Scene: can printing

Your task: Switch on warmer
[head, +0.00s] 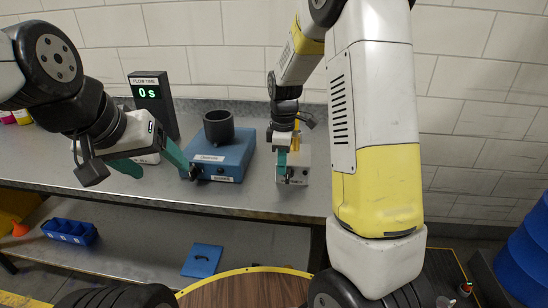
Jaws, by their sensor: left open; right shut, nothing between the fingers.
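A blue box-shaped device (226,160) stands on the metal bench with a black cup (218,127) on top. It has small labels, too small to read surely, and a dark knob near its front left corner. A small grey metal box (298,170) stands to its right, with a yellow part behind it. I cannot tell from the labels which one is the warmer. My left gripper (165,173) is open, one teal finger close to the blue device's front left knob; contact is unclear. My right gripper (283,175) is shut and empty, in front of the grey box, partly hiding it.
A black timer display (153,103) reading "0 s" stands behind my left gripper. The metal bench (245,200) is clear along its front edge. Below are a blue bin (70,231), a blue flat piece (202,260) and a wooden round top (240,292). A blue barrel (527,255) stands at far right.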

